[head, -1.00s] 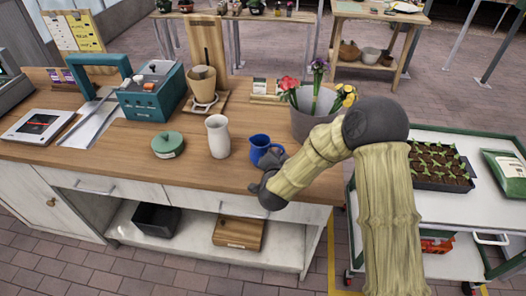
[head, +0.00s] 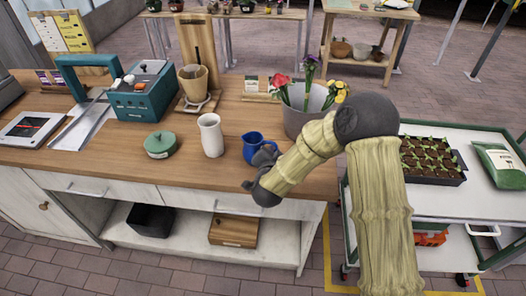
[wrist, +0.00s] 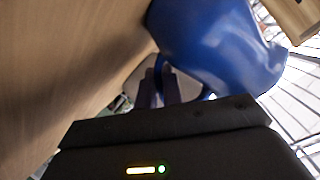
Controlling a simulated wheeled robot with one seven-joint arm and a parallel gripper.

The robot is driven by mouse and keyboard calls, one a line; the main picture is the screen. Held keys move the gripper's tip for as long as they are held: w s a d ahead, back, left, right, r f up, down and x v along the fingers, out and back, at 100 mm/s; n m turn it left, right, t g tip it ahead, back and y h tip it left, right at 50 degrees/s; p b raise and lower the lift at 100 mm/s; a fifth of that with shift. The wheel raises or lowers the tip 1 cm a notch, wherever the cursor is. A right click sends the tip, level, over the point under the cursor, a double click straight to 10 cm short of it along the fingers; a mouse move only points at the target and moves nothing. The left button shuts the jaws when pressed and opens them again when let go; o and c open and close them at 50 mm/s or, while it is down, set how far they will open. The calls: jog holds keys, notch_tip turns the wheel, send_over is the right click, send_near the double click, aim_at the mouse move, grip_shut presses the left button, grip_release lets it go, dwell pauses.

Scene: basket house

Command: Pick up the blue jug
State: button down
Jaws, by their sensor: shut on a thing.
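The blue jug (head: 253,146) is near the front edge of the wooden counter, right of a white vase. It looks upright in the head view. My gripper (head: 264,157) is at the jug's right front side and partly hides it. In the wrist view the jug (wrist: 215,45) fills the upper middle, with its handle around the fingers. My gripper (wrist: 160,88) is shut on the handle there. Whether the jug's base touches the counter is hard to tell.
A grey bucket of flowers (head: 300,121) stands close behind right. A trolley with seedlings (head: 432,160) is at the right.

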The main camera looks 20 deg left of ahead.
jog(key=shift+d, duration=0.1)
jog(key=shift+r, duration=4.95)
jog(key=shift+w, duration=0.15)
